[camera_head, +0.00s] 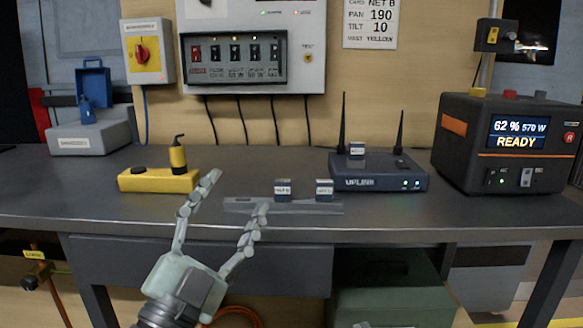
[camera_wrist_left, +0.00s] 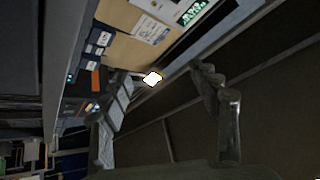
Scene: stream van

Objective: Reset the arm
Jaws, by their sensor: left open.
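My left gripper (camera_head: 240,193) reaches in from the bottom of the head view, in front of the dark workbench (camera_head: 400,213). Its two fingers are spread wide with nothing between them. In the left wrist view the fingers of my left gripper (camera_wrist_left: 170,110) are also apart, with the room seen tilted beyond them. One fingertip overlaps the picture of the tray with small blocks (camera_head: 310,206); I cannot tell whether they touch.
A yellow block with an upright handle (camera_head: 158,181) stands left on the bench. An UPLINK router (camera_head: 376,172) with antennas and a dark power station (camera_head: 508,145) reading READY stand at the right. A switch panel (camera_head: 235,60) hangs behind. A green case (camera_head: 390,300) sits below.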

